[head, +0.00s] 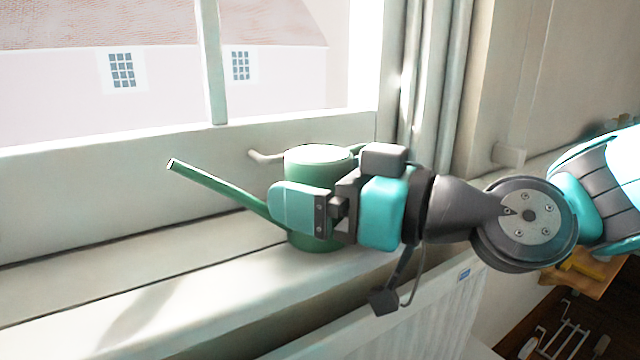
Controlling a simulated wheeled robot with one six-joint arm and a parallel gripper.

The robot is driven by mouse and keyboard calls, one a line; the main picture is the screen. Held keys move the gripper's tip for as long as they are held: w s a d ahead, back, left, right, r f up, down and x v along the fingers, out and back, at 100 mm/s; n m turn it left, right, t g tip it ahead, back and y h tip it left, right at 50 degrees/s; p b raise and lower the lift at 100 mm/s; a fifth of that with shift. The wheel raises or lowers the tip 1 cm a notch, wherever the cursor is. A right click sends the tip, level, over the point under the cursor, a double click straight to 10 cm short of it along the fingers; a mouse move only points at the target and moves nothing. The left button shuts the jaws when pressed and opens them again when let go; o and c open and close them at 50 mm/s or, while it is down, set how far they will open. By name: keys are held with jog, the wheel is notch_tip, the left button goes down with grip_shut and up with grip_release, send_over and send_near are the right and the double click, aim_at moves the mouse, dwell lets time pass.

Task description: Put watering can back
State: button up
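The green watering can (315,170) stands upright on the white window sill (215,265), its long thin spout pointing up to the left. My gripper (298,208) reaches in from the right at the can's body. One teal finger lies across the near side of the can and covers part of it. The other finger is hidden, so I cannot tell whether the fingers touch the can or how far apart they are. The can's base appears to rest on the sill.
The window frame (120,190) rises right behind the can. A white radiator (420,305) is below the sill. Curtain folds (435,90) hang to the right. The sill left of the can is clear. A wooden piece of furniture (580,275) stands at lower right.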

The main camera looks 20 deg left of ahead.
dwell(0.5)
jog(key=shift+d+p, duration=0.15)
jog(key=shift+p, duration=0.2)
jog(key=s+d+b, duration=0.3)
jog(key=d+b, duration=0.8)
jog(key=d, duration=0.5)
jog(key=shift+s+d+f+b, duration=0.15)
jog(key=shift+d+b, duration=0.25)
